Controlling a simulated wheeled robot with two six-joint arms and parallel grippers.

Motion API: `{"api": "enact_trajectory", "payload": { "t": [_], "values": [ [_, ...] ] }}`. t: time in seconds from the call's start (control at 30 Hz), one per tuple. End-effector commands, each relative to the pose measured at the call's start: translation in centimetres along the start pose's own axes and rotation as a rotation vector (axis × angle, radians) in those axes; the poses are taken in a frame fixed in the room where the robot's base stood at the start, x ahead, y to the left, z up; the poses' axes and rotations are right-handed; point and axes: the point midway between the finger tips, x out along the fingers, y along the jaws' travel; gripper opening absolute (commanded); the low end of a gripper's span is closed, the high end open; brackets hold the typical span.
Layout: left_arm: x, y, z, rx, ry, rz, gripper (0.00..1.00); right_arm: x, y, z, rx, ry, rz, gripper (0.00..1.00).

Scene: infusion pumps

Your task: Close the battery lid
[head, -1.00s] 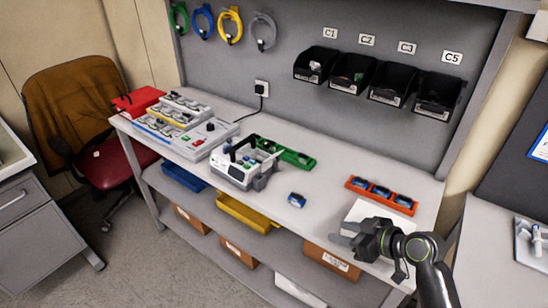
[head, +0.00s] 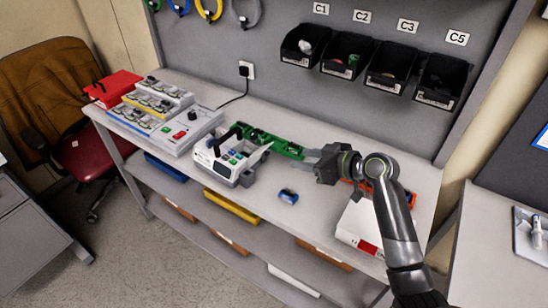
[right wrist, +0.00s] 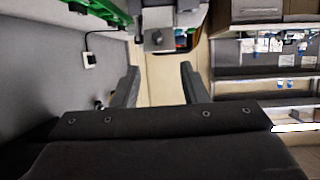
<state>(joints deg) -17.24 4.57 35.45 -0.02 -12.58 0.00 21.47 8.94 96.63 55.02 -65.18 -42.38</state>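The white and grey infusion pump (head: 228,158) stands on the bench with a black handle on top. A pale flap (head: 257,155) sticks out at its right side; it may be the battery lid, but it is too small to be sure. My right gripper (head: 311,159) is to the right of the pump, apart from it, with its fingers pointing left at it. In the right wrist view the two fingers (right wrist: 160,82) are spread with nothing between them, and part of a grey and white device (right wrist: 168,32) shows beyond them. My left gripper is out of view.
A blue block (head: 288,196) lies on the bench in front. A white box (head: 352,228) and a partly hidden orange tray (head: 410,199) are by my right arm. Grey equipment (head: 188,131) stands at the left.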

Motion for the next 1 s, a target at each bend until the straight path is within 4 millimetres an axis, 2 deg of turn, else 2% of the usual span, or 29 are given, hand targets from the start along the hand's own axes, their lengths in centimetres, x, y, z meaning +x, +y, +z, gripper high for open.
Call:
{"api": "enact_trajectory", "payload": {
  "t": [0.03,0.2,0.4,0.5,0.7,1.0],
  "values": [
    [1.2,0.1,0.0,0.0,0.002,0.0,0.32,1.5,0.0,0.4,0.001,0.004,-0.002,0.4],
    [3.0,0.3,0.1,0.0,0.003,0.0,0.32,5.2,0.0,0.4,0.001,0.004,-0.001,0.4],
    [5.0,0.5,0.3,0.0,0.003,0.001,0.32,8.8,0.0,0.4,-0.001,0.001,-0.001,0.4],
    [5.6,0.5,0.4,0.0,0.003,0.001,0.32,9.9,0.0,0.3,0.0,0.001,0.0,0.4],
    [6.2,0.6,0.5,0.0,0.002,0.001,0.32,11.1,0.0,0.1,0.0,0.0,0.001,0.4],
    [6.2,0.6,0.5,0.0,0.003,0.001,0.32,11.2,0.0,0.0,0.0,0.0,0.001,0.4]
  ]
}}
